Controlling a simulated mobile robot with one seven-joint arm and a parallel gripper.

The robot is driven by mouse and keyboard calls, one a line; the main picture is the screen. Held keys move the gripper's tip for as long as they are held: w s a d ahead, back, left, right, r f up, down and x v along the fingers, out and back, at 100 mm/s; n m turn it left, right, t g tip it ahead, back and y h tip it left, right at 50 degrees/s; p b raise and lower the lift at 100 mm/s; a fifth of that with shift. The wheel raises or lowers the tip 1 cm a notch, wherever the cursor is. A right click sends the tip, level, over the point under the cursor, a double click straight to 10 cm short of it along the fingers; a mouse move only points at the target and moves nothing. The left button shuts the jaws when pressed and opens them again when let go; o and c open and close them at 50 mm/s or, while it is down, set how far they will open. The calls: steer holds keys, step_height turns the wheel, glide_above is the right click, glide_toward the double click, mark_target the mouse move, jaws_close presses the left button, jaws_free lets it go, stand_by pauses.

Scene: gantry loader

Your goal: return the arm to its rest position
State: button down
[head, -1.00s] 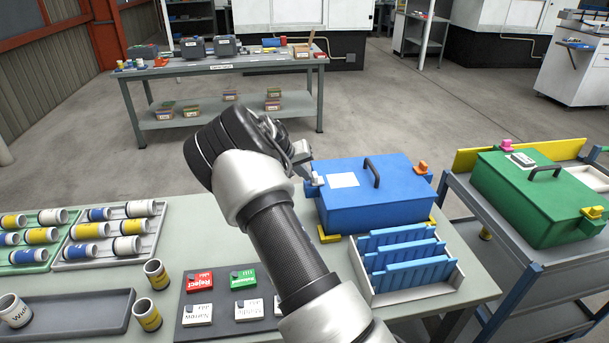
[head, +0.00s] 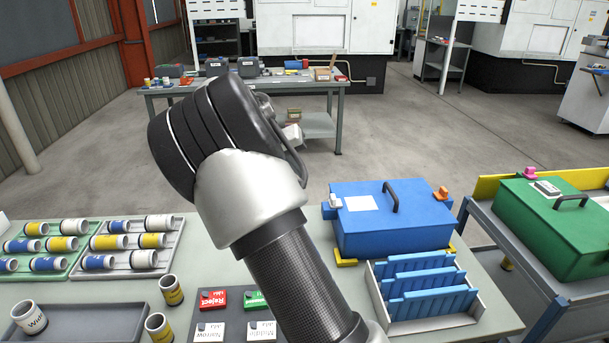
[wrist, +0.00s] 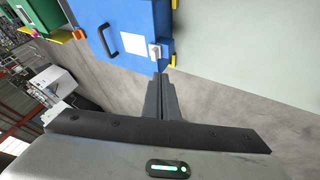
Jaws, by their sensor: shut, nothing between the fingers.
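My arm rises through the middle of the head view, its black and silver wrist over the floor between the near bench and the back table. In that view my gripper is mostly hidden behind the wrist. In the wrist view my gripper (wrist: 161,82) shows its two dark fingers together, with nothing between them. There the fingertips overlap the view of the blue box's edge near its pale latch; I cannot tell the distance. The blue box (head: 395,215) stands shut on the near bench, right of my arm, and also shows in the wrist view (wrist: 125,55).
A white rack (head: 435,325) with blue dividers stands before the blue box. Trays of labelled cylinders (head: 125,262) lie at the left, near a grey tray (head: 95,312). Label cards (head: 213,299) lie beside my arm. A green box (head: 545,225) sits on a cart at the right.

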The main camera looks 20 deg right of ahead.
steer(key=shift+s, duration=0.1)
steer(key=s+a+r+y+p, duration=0.15)
steer(key=s+r, duration=0.25)
steer(key=s, duration=0.4)
steer(key=s+a+r+n+y+p, duration=0.1)
steer(key=s+r+y, duration=0.25)
steer(key=s, duration=0.35)
steer(key=s+a+r+y+p, duration=0.1)
steer(key=s+r, duration=0.4)
steer(key=s, duration=0.3)
steer(key=s+a+n+t+p, duration=0.1)
steer(key=s+a, duration=0.1)
steer(key=s, duration=0.6)
steer(key=s+a+r+n+t+p, duration=0.1)
steer(key=s+a, duration=0.1)
steer(key=s, duration=0.6)
steer(key=shift+a+r+n+y, duration=0.25)
steer(key=shift+a+n+y, duration=0.05)
steer(key=c, duration=2.5)
jaws_free()
